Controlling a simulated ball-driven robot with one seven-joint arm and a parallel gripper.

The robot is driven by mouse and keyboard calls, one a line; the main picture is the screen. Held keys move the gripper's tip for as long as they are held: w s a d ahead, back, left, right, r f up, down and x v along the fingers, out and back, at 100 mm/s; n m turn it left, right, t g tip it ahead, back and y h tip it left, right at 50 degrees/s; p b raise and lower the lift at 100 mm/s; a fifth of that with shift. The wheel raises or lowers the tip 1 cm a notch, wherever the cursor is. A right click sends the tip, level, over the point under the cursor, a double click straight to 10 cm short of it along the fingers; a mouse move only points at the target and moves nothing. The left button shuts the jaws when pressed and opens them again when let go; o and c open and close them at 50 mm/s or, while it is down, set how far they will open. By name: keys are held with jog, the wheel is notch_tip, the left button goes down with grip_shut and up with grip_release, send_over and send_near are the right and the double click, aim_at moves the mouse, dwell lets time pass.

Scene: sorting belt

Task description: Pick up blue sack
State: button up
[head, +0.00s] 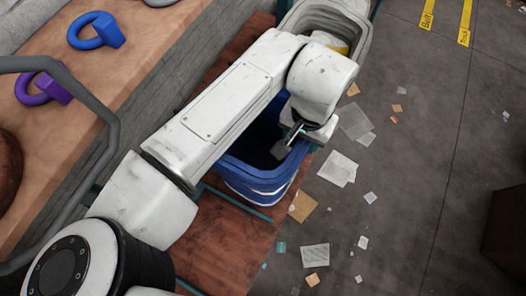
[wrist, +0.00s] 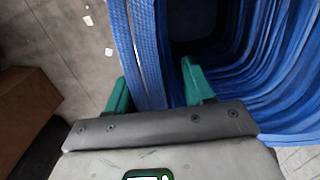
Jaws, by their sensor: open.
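The blue sack (head: 262,187) stands open-topped on a reddish wooden surface in the head view, partly hidden under my arm. Its dark inside shows. My gripper (head: 300,138) is at the sack's right rim, mostly covered by my own wrist. In the wrist view, the sack (wrist: 290,75) fills the upper right. My gripper (wrist: 156,72) is open there, with green fingers on either side of the woven blue rim. The left finger is outside the sack and the right finger is on its inner side. Whether either finger touches the fabric cannot be told.
A grey sack (head: 361,30) with something yellow inside stands beyond the blue one. A blue kettlebell (head: 97,31) and a purple kettlebell (head: 44,90) lie on the tan belt at left. Paper scraps litter the floor at right. A brown box (head: 505,225) stands at the right edge.

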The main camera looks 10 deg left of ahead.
jog(key=shift+f, duration=0.3)
jog(key=shift+c, duration=0.2)
grip_shut()
